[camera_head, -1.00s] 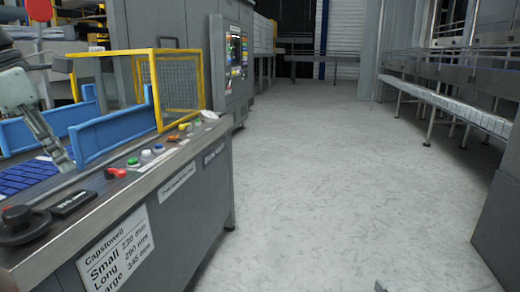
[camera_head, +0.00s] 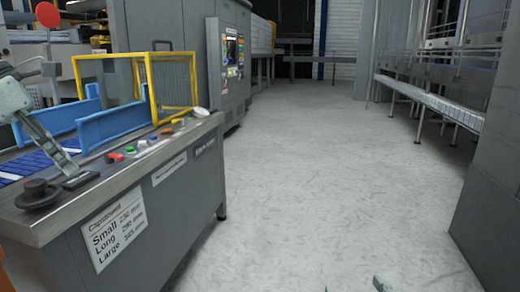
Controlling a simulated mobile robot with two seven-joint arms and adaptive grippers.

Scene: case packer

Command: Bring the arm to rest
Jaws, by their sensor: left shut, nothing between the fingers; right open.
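My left gripper (camera_head: 66,166) comes in from the left edge and points down to the right. Its fingers are together, with nothing between them. Only the fingertips of my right gripper (camera_head: 353,288) show at the bottom edge. They are apart with bare floor between them; the rest of it is out of frame.
A grey cabinet (camera_head: 490,190) and a conveyor (camera_head: 440,95) stand at right. The floor (camera_head: 310,180) between is clear.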

